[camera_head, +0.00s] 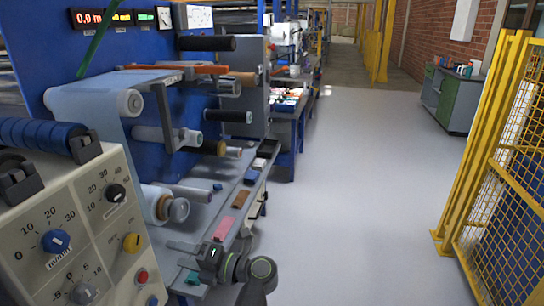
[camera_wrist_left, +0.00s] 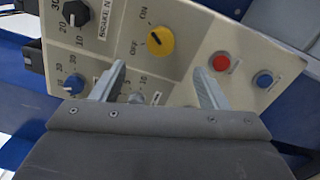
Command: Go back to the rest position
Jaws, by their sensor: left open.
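My left gripper (camera_head: 178,264) is low in the middle of the head view, beside the lower right of the beige control panel (camera_head: 75,220). In the left wrist view my left gripper (camera_wrist_left: 160,68) has its two fingers spread, with nothing between them. Behind the fingers is the panel (camera_wrist_left: 185,75), with a yellow on/off knob (camera_wrist_left: 160,41), a red button (camera_wrist_left: 219,62), a blue button (camera_wrist_left: 263,79) and a black brake knob (camera_wrist_left: 76,13). I cannot tell whether the fingers touch the panel. My right gripper is not in view.
The blue roller machine (camera_head: 165,85) with film rollers (camera_head: 120,103) stands at the left. A grey shelf (camera_head: 230,195) with small blocks runs beside my gripper. Yellow fencing (camera_head: 485,150) and a green cabinet (camera_head: 447,98) stand at the right. The grey floor (camera_head: 360,180) between is clear.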

